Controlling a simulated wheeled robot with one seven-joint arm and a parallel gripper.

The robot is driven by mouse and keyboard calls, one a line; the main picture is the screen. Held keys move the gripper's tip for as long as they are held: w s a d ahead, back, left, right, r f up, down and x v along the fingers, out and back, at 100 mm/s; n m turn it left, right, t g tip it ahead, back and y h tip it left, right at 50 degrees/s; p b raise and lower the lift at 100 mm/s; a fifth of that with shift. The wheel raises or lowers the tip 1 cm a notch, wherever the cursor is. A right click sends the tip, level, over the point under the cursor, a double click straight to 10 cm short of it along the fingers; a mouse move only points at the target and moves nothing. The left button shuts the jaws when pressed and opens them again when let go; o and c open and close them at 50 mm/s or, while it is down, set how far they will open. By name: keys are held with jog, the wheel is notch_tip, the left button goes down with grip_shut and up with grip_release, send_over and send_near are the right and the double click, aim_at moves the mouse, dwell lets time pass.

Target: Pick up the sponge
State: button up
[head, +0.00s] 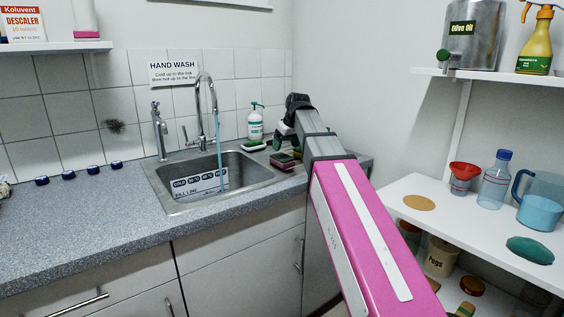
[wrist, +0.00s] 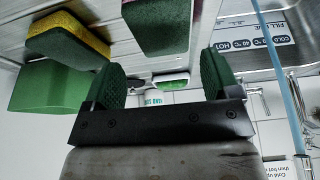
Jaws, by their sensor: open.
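My gripper (wrist: 160,70) is open, with nothing seen between its two green-padded fingers. In the head view it is at the end of my pink arm, over the metal drainer right of the sink, and partly hidden. A sponge with a dark pink layer and a green layer (wrist: 155,28) lies on the drainer; it also shows in the head view (head: 283,161). In the wrist view it is above the gap between the fingers, apart from them. A yellow-and-green sponge (wrist: 68,38) and a plain green block (wrist: 46,88) lie to the left there.
The sink (head: 212,183) is left of the drainer, with water running from the tap (head: 207,88). A soap bottle (head: 255,123) and a white-and-green item (head: 253,146) stand close behind the gripper. A white shelf (head: 480,225) with containers is at right. The left counter is mostly clear.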

aim_at(283, 157)
jog(key=shift+s+x, duration=0.2)
jog(key=shift+x, duration=1.4)
jog(key=shift+s+x, duration=0.15)
jog(key=shift+x, duration=1.4)
jog(key=shift+f, duration=0.3)
jog(key=c, duration=0.7)
jog(key=shift+c, duration=0.2)
jog(key=shift+r, duration=0.1)
jog(key=shift+r, duration=0.65)
notch_tip(283, 157, up, 3)
jog(key=shift+f, duration=0.2)
jog(key=s+a+r, duration=0.7)
jog(key=a, duration=0.2)
jog(key=shift+s, duration=0.2)
